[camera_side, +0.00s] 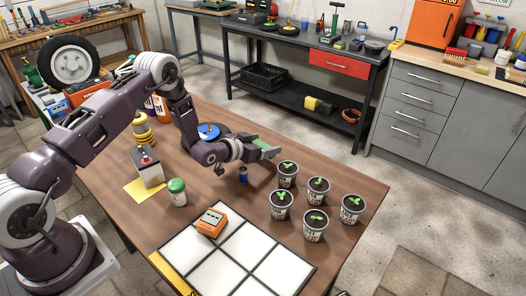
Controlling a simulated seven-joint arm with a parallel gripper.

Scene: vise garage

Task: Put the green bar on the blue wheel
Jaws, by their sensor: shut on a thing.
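My gripper (266,151) reaches right over the middle of the wooden table, above its top. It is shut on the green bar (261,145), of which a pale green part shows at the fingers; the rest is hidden. The blue wheel (207,130) is a round blue disc on the table behind my wrist, to the left of the gripper. My arm covers part of it. The bar is apart from the wheel.
Several potted seedlings (314,226) stand right of the gripper. A small blue cylinder (243,174) stands below it. A green-lidded jar (177,192), a white-and-black box (148,168) and yellow rings (143,130) stand left.

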